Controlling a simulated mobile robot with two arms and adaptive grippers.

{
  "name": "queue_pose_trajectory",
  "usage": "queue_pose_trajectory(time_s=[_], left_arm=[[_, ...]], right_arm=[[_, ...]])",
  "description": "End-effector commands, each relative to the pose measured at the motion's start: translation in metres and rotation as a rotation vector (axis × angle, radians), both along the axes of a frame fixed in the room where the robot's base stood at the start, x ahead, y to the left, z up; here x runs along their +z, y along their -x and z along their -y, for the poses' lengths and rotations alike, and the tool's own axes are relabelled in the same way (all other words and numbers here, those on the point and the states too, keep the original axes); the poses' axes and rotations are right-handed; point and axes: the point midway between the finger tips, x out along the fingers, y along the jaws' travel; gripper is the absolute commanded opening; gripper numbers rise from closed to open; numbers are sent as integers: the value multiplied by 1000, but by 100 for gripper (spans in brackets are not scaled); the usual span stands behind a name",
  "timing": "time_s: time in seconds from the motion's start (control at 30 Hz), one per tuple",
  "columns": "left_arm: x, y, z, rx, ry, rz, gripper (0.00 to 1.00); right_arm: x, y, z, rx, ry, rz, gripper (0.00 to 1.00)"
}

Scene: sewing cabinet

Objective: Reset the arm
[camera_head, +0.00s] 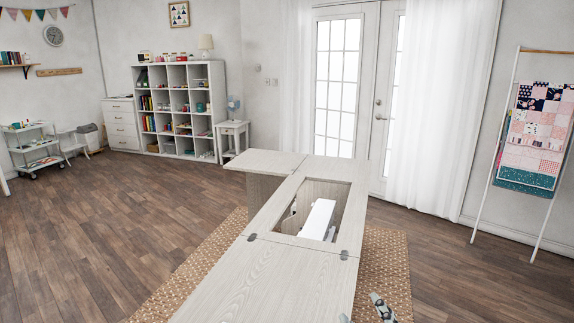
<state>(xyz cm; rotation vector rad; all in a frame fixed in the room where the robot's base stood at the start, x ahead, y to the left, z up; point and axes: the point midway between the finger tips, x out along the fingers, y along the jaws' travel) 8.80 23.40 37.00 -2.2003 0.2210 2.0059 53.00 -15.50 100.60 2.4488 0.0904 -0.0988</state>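The sewing cabinet (268,281) stands in front of me with its pale wood top unfolded. A white sewing machine (318,219) sits low in its rectangular opening, mostly below the top. A part of my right gripper (382,307) shows at the bottom edge, just right of the cabinet and over the rug. It is small and cut off by the frame, so I cannot tell whether it is open or shut. My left gripper is not in view.
A woven rug (393,268) lies under the cabinet. White cubby shelves (181,108) and a small side table (232,137) stand at the back. A quilt ladder (487,150) leans at the right. The wood floor at left (90,230) is clear.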

Motion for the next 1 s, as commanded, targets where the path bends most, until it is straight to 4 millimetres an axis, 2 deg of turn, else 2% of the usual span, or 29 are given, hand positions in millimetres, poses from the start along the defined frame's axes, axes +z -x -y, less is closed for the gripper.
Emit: queue_pose_trajectory(time_s=[0.03,0.1,0.2,0.3,0.4,0.6,0.87,1.0], left_arm=[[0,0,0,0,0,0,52],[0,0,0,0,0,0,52],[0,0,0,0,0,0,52],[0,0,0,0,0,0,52],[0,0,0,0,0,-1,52],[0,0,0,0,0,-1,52],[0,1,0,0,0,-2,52],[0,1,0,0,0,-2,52]], right_arm=[[-33,17,15,-51,-63,-128,53],[-76,44,31,-120,-143,-305,53],[-126,90,45,-198,-234,-534,53],[-161,135,52,-257,-302,-722,53],[-185,177,53,-301,-350,-882,53],[-212,259,51,-367,-423,-1160,53],[-285,244,48,-372,-412,-1189,53],[-335,242,47,-375,-405,-1209,53]])
